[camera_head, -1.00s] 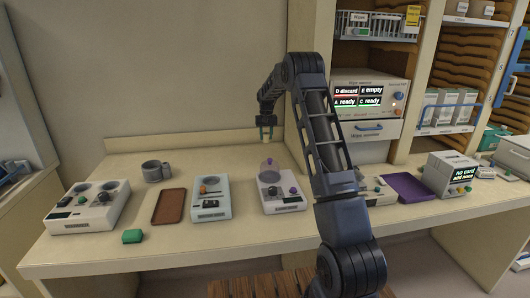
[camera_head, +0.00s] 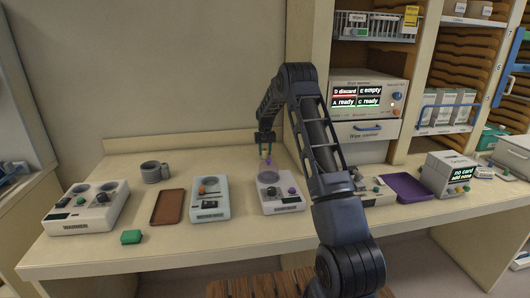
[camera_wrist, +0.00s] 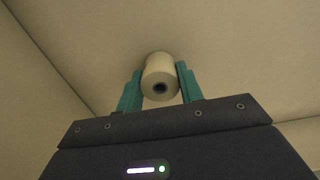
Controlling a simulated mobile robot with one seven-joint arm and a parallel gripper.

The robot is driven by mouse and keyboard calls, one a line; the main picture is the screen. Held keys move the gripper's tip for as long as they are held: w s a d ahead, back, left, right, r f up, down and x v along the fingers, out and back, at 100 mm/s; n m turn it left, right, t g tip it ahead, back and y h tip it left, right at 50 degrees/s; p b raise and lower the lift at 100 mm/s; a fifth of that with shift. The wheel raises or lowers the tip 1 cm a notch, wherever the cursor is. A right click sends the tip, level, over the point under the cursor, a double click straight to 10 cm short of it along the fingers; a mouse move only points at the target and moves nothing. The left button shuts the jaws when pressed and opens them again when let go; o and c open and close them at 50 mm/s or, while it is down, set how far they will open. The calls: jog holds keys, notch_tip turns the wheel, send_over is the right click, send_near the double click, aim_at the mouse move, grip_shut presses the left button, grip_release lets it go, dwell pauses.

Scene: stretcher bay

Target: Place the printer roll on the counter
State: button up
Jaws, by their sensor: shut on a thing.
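The printer roll (camera_wrist: 160,78) is a pale cylinder with a dark hollow core in the wrist view. My gripper (camera_wrist: 161,84) is shut on it, with one teal finger on each side. The roll is too small there to make out clearly.
A purple tray (camera_head: 408,187) lies to the right. The back left counter is partly clear.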

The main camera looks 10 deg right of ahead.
aim_at(265, 149)
jog(key=shift+f, duration=0.15)
jog(key=o, duration=1)
notch_tip(265, 149, up, 12)
jog(key=s+d+r+t, duration=0.1)
jog(key=s+d+r, duration=0.1)
jog(key=s+r, duration=1.05)
jog(key=s+d+r+t, duration=0.1)
jog(key=s+r, duration=0.8)
jog(key=s, duration=0.7)
jog(key=s+d+f+t, duration=0.1)
jog(key=s+f, duration=0.1)
jog(key=s, duration=1.4)
jog(key=s+d+f+t, duration=0.1)
jog(key=s+f, duration=0.2)
jog(key=s, duration=1.3)
jog(key=shift+s+f+t, duration=0.2)
jog(key=shift+t, duration=0.1)
